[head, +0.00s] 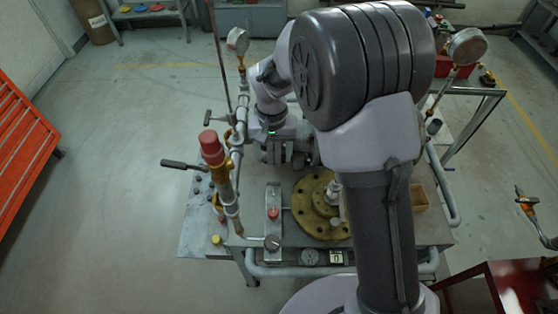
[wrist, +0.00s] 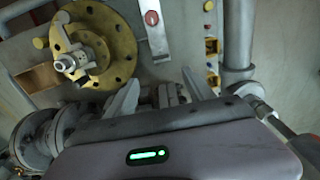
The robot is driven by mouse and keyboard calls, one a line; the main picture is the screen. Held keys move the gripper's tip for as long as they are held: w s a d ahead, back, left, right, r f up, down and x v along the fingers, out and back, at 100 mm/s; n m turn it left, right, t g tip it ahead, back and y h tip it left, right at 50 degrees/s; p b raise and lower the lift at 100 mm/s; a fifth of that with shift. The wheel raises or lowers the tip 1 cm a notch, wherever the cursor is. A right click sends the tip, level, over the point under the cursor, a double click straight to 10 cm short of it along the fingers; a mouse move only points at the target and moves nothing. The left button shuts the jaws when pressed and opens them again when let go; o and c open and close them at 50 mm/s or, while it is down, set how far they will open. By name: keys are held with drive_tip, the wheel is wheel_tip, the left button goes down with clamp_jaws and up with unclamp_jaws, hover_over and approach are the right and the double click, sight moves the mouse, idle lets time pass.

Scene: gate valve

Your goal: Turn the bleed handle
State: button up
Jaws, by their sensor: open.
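My gripper (head: 277,158) hangs over the bench behind the brass flange, beside the upright pipe. In the wrist view its two fingers (wrist: 165,92) are apart, and nothing shows between them but the bench and small fittings. A lever with a dark grip (head: 182,165) sticks out left from the pipework. A smaller T-shaped handle (head: 209,119) sits higher on the same pipes. I cannot tell which one is the bleed handle. Neither touches my gripper. In the wrist view, a metal fitting with a dark rod (wrist: 275,122) lies right of the fingers, partly cut off.
A red-capped brass fitting (head: 211,148) and an upright pipe (head: 238,135) stand close left of my gripper. The brass flange (head: 305,205) and a plate with a red button (head: 272,200) lie in front. A gauge (head: 238,40) rises behind.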

sight(274, 183)
wheel_tip(274, 183, down, 16)
drive_tip(key=b, duration=0.3)
drive_tip(key=shift+s+a+r+b, duration=0.1)
drive_tip(key=shift+r+b, duration=0.1)
drive_tip(key=shift+b, duration=0.1)
clamp_jaws()
